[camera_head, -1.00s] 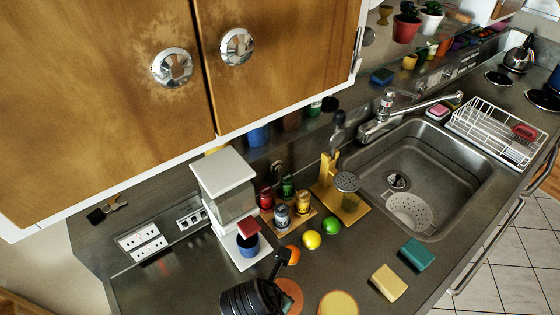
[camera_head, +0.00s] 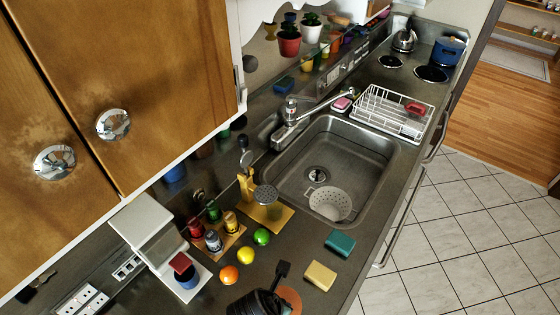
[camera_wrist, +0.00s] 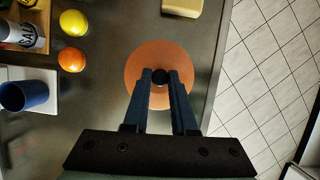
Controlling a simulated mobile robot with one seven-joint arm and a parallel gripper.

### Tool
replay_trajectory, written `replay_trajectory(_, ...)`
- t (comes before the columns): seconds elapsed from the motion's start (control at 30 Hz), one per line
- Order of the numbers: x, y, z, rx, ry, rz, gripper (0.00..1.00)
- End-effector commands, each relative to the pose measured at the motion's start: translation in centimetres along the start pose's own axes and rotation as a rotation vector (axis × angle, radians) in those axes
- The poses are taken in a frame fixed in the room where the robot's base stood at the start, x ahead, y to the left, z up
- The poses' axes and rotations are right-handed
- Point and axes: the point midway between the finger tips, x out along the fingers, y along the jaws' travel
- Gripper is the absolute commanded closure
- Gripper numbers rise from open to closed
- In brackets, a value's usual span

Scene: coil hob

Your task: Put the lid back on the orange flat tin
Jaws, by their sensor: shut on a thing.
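The lid is a flat orange disc with a dark knob, and it shows in the wrist view (camera_wrist: 135,80). My gripper (camera_wrist: 160,77) is shut on the knob, with one blue-grey finger on each side of it. In the head view, my gripper (camera_head: 281,270) is at the lower edge of the picture, and part of the orange lid (camera_head: 293,299) shows beside it. No separate orange tin can be made out now; anything under the lid is hidden. I cannot tell whether the lid touches something below.
A yellow sponge (camera_head: 320,276) and a teal sponge (camera_head: 340,243) lie on the counter to the right. An orange (camera_head: 229,274), a lemon (camera_head: 245,256) and a lime (camera_head: 261,236) lie to the left. The sink (camera_head: 365,150) is further back. The counter's front edge is close to the lid.

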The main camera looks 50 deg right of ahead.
Motion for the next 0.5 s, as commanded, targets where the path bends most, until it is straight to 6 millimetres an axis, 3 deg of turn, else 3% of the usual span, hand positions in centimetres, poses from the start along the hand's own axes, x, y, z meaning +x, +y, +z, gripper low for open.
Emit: replay_trajectory(0.5, 3.5, -0.1, -1.4, 0.002, 0.0, -0.001, 1.0)
